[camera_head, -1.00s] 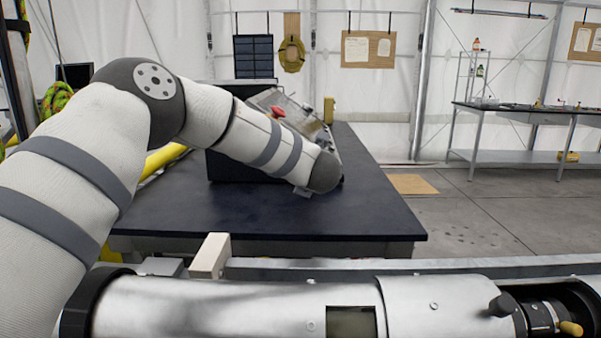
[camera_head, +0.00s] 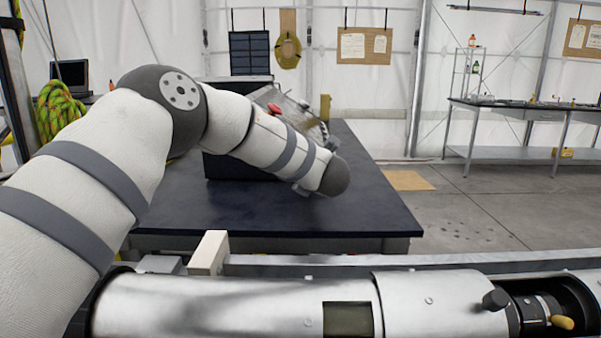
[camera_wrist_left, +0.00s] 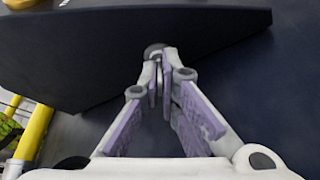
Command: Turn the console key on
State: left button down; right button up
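The console (camera_head: 240,167) is a dark box with a tilted metal panel (camera_head: 296,106) and a red button (camera_head: 274,107), standing on the dark table. My left arm crosses in front of it and hides much of its front. I cannot make out the key in either view. In the left wrist view my left gripper (camera_wrist_left: 160,75) has its fingers drawn together at the tips, with no object clearly visible between the pads. A small round grey part (camera_wrist_left: 154,50) shows at the tips. A dark box face (camera_wrist_left: 120,45) lies beyond them. My right gripper is out of view.
The dark table (camera_head: 370,215) has free room at its front and right. A yellow post (camera_head: 325,107) stands behind the panel. A laptop (camera_head: 70,73) and coiled rope (camera_head: 60,112) are at the left. A metal bench (camera_head: 530,112) stands far right.

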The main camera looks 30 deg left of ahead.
pick_arm(q)
jog(key=c, duration=1.8)
grip_release()
jog(key=shift+a, duration=0.1)
jog(key=v, duration=1.2)
